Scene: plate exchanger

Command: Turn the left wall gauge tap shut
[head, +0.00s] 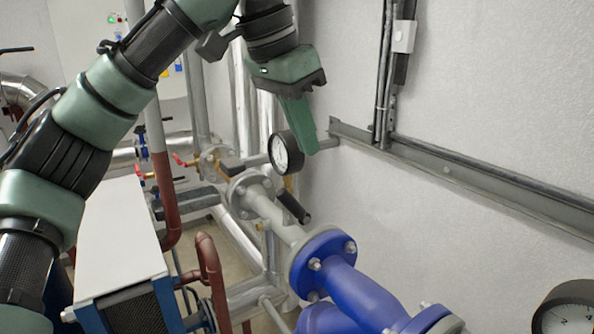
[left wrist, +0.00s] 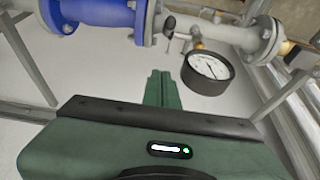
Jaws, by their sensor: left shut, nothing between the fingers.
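The left wall gauge (head: 286,153) has a white dial and black rim and stands above the grey pipe run. It also shows in the left wrist view (left wrist: 207,72), with a small brass fitting below it. A short black lever (head: 293,207), which looks like the gauge tap's handle, sticks out beside the pipe; its end shows in the left wrist view (left wrist: 169,25). My left gripper (head: 308,151) is shut and empty, its green fingers pointing down just right of the gauge in the head view. Whether they touch it cannot be told. My right gripper is out of view.
A blue flanged valve body (head: 360,290) lies along the pipe at the lower right. A second gauge (head: 567,312) is at the right corner. Red-handled taps (head: 183,161) are further back. A wall rail (head: 470,178) runs behind; the wall above it is mostly bare.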

